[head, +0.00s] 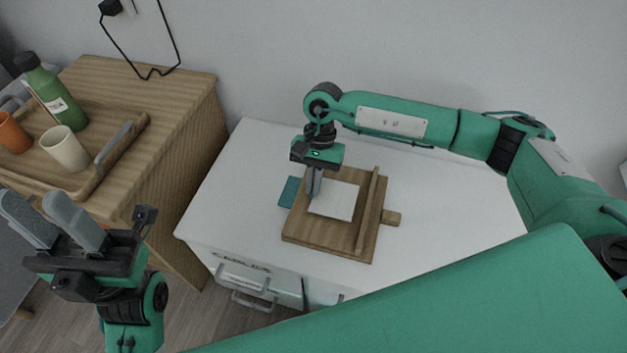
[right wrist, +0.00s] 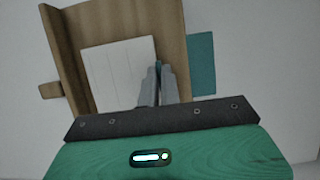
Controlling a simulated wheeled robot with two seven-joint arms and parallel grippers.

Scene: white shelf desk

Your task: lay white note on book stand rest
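The white note (head: 335,202) is over the brown wooden book stand (head: 325,245), parallel to its panel and left of its raised rail (head: 369,212). I cannot tell whether its whole underside touches the panel. My right gripper (head: 313,190) points down at the note's left edge, its fingers close together on that edge. In the right wrist view the fingers (right wrist: 160,80) meet at the right edge of the note (right wrist: 115,72), with the stand (right wrist: 62,40) around it; the fingertips hide part of the edge. My left gripper (head: 50,222) is open and empty, away from the desk.
A teal flat thing (head: 288,191) sticks out beside the stand on the white desk (head: 450,220). A wooden cabinet (head: 185,110) at left holds a tray (head: 120,150) with a green bottle (head: 52,92), a cream cup (head: 65,150) and an orange cup (head: 12,133). The desk right of the stand is clear.

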